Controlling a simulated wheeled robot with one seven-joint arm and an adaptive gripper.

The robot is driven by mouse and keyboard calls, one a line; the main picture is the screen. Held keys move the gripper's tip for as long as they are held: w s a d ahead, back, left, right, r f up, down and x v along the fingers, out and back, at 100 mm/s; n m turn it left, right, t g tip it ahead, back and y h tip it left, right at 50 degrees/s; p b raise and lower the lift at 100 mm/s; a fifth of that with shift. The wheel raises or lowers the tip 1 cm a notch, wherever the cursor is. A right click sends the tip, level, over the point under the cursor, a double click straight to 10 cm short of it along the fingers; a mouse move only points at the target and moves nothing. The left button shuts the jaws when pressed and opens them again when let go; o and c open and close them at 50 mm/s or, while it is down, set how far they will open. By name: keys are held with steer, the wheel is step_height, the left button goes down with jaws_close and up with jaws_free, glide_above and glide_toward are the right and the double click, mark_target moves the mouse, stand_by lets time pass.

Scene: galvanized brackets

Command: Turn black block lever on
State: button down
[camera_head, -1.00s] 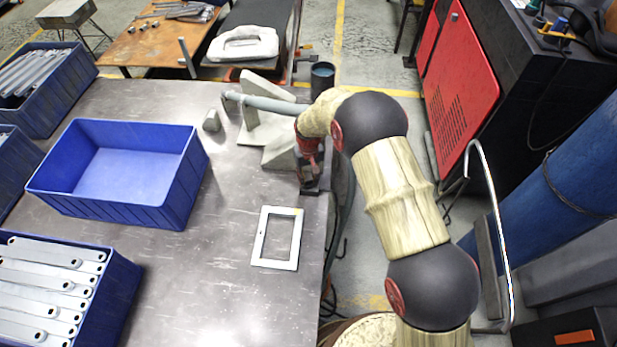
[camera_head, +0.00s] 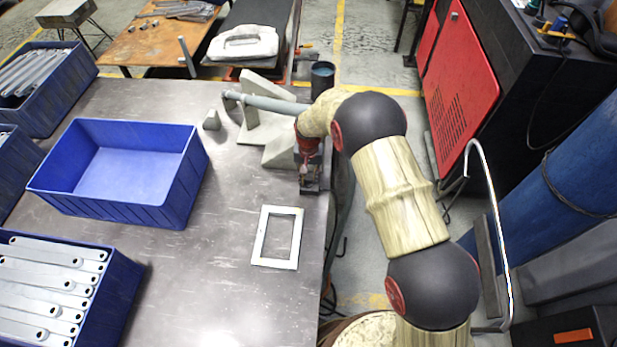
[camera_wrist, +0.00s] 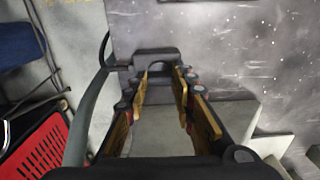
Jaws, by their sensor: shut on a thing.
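The black block lever (camera_wrist: 158,57) shows in the wrist view as a dark piece at the fingertips, beside the table edge. My gripper (camera_wrist: 162,78) is shut on it, with yellow-padded fingers on either side and a gap visible between them nearer the palm. In the head view my gripper (camera_head: 309,183) is low at the right edge of the table, just above the white frame. The lever is mostly hidden there by my gripper, and its exact angle cannot be told.
The metal table (camera_head: 215,265) carries a white rectangular frame (camera_head: 262,237), an empty blue bin (camera_head: 110,205) and a bin of brackets (camera_head: 118,300). A grey bracket-like fixture (camera_head: 284,150) stands close behind my gripper. A dark cable (camera_wrist: 85,110) curves beside it in the wrist view.

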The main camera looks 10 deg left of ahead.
steer(key=c, duration=1.5)
jaws_free()
step_height(320, 180, up, 12)
